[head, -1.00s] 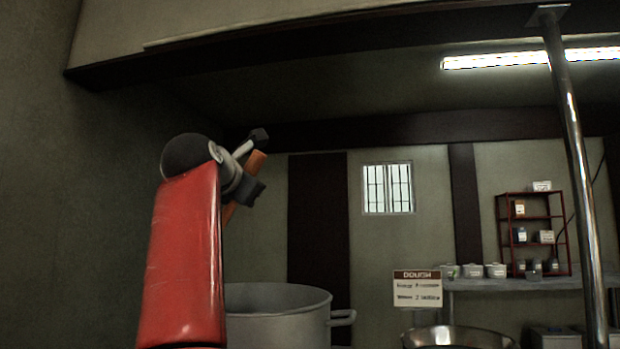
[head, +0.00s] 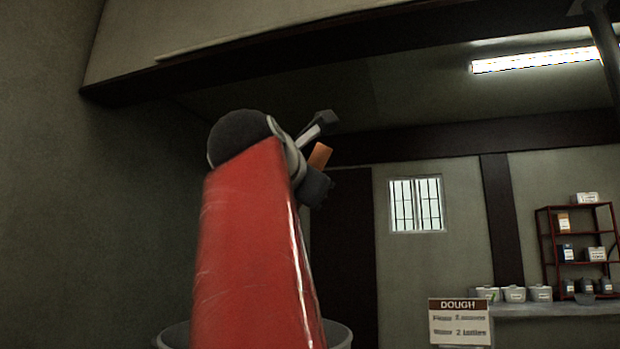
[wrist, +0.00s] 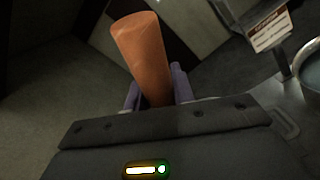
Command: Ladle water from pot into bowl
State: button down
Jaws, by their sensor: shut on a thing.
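My gripper (wrist: 155,92) is shut on a brown-orange wooden handle (wrist: 140,45), which stands up between its fingers in the wrist view. The handle's end also shows beside my wrist in the head view (head: 320,155). It looks like the ladle's handle; its scoop is hidden. The big grey metal pot (head: 340,334) is at the bottom of the head view, mostly covered by my red arm, so its water cannot be seen. A round metal bowl (wrist: 311,68) is cut off at the right edge of the wrist view.
A DOUGH sign (head: 460,322) stands to the right of the pot. A shelf (head: 560,309) with small containers and a red rack (head: 545,240) are at the far right. A metal post (head: 606,45) stands at the upper right. A wall is close on the left.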

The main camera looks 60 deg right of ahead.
jog(key=shift+w+a+f+n+h, duration=0.15)
jog(key=shift+w+a+n+h, duration=0.25)
jog(key=shift+w+a+n, duration=0.3)
jog(key=w+a+r+n+t+h, duration=0.2)
jog(key=w+a+r+n+t, duration=0.15)
jog(key=w+a+n, duration=0.45)
jog(key=w+a+f+n+t+y+b, duration=0.2)
jog(key=f+n+t, duration=0.6)
jog(key=n, duration=0.9)
jog(key=shift+w+a+t+y+b, duration=0.3)
jog(key=shift+w+a+t+y, duration=0.15)
jog(key=shift+w+a+y, duration=0.8)
jog(key=shift+w+d, duration=0.15)
jog(key=shift+d, duration=0.05)
